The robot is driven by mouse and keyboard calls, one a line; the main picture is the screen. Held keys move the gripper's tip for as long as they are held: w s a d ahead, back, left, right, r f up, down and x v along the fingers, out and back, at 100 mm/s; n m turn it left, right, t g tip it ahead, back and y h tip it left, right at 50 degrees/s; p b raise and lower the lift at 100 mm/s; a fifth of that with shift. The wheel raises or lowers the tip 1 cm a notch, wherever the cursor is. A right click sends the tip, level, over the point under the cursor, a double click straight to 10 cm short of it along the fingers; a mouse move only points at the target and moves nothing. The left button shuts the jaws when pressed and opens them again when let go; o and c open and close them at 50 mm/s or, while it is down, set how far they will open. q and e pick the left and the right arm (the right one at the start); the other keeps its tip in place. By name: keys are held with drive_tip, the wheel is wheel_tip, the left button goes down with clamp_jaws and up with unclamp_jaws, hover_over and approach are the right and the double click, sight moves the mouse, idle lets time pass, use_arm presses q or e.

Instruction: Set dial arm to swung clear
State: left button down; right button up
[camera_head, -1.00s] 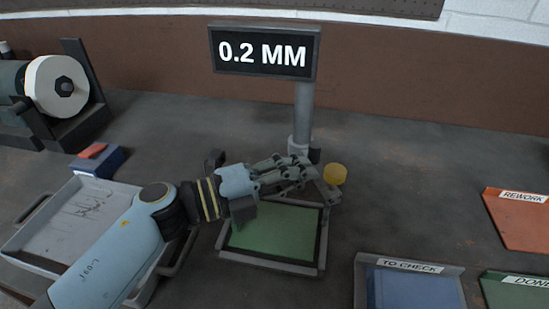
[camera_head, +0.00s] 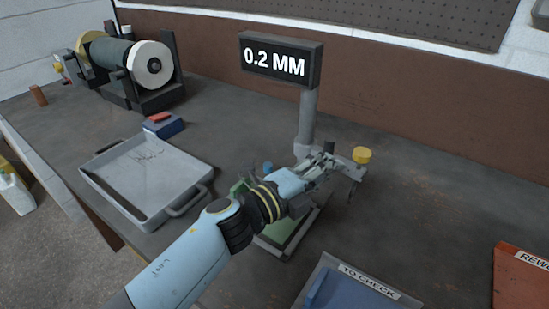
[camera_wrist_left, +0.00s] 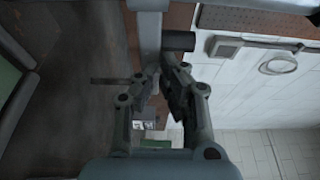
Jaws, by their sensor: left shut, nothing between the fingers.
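The dial arm (camera_head: 351,170) is a grey bar with a yellow knob (camera_head: 361,155) at its outer end, standing out to the right from the grey post (camera_head: 307,120). A sign reading 0.2 MM (camera_head: 279,61) tops the post. My left gripper (camera_head: 329,158) is shut, beside the dial arm just left of the yellow knob. It hides much of the bar, and I cannot tell whether it touches it. A green plate in a dark frame (camera_head: 287,243) lies below, partly hidden by my arm. The left wrist view shows the gripper's fingers (camera_wrist_left: 172,88) close up. My right gripper is out of view.
A grey tray (camera_head: 150,180) and a blue block with a red top (camera_head: 164,126) are at left. A bench grinder (camera_head: 125,65) stands at the back left. The TO CHECK tray (camera_head: 375,282) and REWORK tray (camera_head: 522,280) are in front.

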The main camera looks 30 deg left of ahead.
use_arm(q)
drive_tip(key=shift+w+d+r, duration=0.15)
drive_tip(key=shift+w+d, duration=0.1)
drive_tip(key=shift+w, duration=0.05)
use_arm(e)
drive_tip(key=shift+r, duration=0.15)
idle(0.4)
